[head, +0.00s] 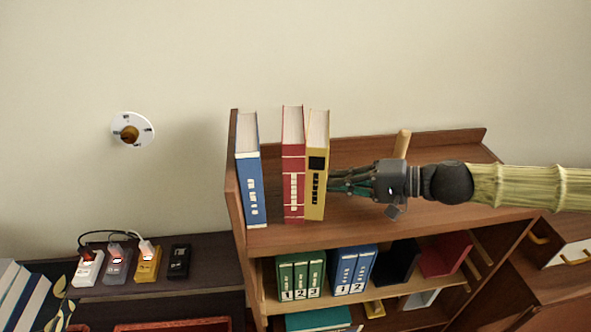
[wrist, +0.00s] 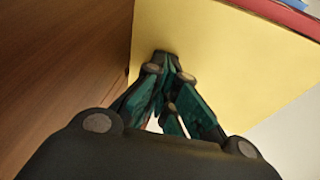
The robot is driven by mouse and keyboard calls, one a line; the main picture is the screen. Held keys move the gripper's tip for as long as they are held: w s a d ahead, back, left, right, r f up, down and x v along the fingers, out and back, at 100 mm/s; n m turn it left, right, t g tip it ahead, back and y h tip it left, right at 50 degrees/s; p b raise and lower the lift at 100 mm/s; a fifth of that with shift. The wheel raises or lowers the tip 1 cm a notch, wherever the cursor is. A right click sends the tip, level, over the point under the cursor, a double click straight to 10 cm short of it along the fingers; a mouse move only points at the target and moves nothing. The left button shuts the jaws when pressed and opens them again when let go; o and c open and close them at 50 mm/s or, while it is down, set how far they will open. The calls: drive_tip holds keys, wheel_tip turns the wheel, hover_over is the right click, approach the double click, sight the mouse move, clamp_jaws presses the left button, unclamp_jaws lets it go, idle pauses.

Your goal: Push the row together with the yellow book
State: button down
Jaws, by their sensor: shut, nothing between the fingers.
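The yellow book (head: 317,170) stands upright on the top shelf, against or very near the red book (head: 293,170) on its left. The blue book (head: 249,175) stands at the shelf's left side panel, with a gap between it and the red book. My gripper (head: 332,183) is shut and empty, at the right face of the yellow book. In the wrist view my gripper's fingertips (wrist: 164,62) are at the broad yellow cover (wrist: 235,70). They look to be touching it or very close; I cannot tell which.
The top shelf board (head: 290,236) is clear in front of the books. A wooden peg (head: 402,144) stands behind my gripper. Green binders (head: 300,275) and blue binders (head: 352,270) stand on the shelf below. The left side panel (head: 236,190) bounds the row.

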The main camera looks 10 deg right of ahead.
drive_tip(key=shift+a, duration=0.1)
drive_tip(key=shift+a+f+b, duration=0.1)
drive_tip(key=shift+a+b, duration=0.2)
drive_tip(key=shift+b, duration=0.25)
drive_tip(key=shift+a+b, duration=1.95)
drive_tip(key=shift+b, duration=0.3)
drive_tip(key=shift+a, duration=0.2)
drive_tip(key=shift+d+r+p, duration=0.35)
drive_tip(key=shift+d+p, duration=0.1)
drive_tip(key=shift+p, duration=0.3)
drive_tip(key=shift+d+p, duration=0.95)
drive_tip(key=shift+d, duration=0.35)
drive_tip(key=shift+d+f, duration=0.1)
drive_tip(key=shift+f, duration=0.05)
drive_tip(key=shift+d, duration=0.1)
